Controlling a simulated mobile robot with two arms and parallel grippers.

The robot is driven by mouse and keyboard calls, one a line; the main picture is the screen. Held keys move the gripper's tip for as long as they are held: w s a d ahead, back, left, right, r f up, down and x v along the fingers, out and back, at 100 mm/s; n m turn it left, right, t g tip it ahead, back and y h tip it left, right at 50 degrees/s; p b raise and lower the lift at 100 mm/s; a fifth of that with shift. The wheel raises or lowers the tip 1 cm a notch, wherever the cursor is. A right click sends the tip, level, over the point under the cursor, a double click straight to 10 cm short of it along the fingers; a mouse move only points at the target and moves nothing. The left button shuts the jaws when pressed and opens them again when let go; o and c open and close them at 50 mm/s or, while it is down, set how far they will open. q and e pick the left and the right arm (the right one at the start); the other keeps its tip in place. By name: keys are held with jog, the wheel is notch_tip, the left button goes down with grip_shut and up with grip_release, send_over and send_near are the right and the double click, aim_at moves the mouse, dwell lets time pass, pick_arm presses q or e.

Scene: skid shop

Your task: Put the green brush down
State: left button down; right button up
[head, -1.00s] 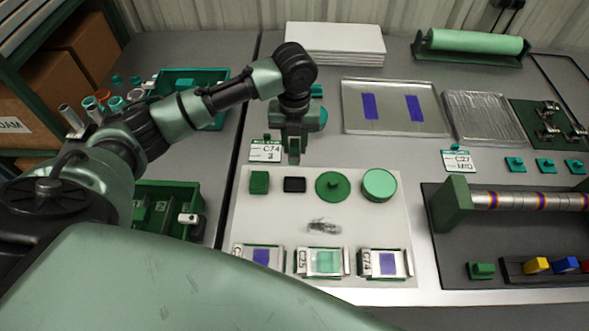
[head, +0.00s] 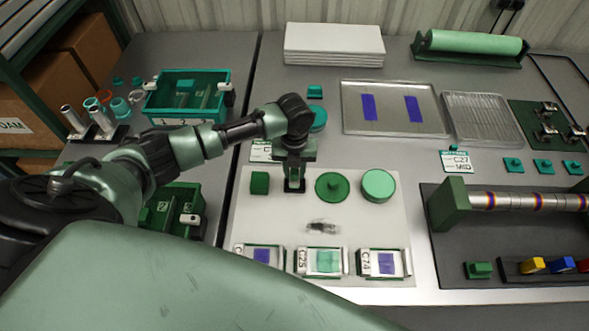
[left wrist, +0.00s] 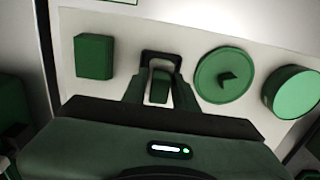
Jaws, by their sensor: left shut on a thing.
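My left gripper (head: 294,186) is over the white mat (head: 345,215), at the dark rectangular spot between a green block and a round green lid. It is shut on the green brush. In the left wrist view the green brush (left wrist: 160,88) shows as a small green piece between the fingers, with a black rectangular outline (left wrist: 161,57) just beyond it. I cannot tell whether the brush touches the mat. In the head view the gripper mostly hides it. My right gripper is not in view.
On the mat stand a green block (head: 259,183), a round green lid (head: 332,187) and a green tin (head: 379,185). A small clear item (head: 322,226) and several framed cards lie nearer. A metal tray (head: 397,107) is behind.

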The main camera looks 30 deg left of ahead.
pick_arm(q)
jog(key=shift+f, duration=0.1)
jog(key=shift+f, duration=0.5)
jog(key=c, duration=1.1)
grip_release()
notch_tip(320, 180, up, 13)
jog(key=b, duration=0.1)
jog(key=shift+r, duration=0.15)
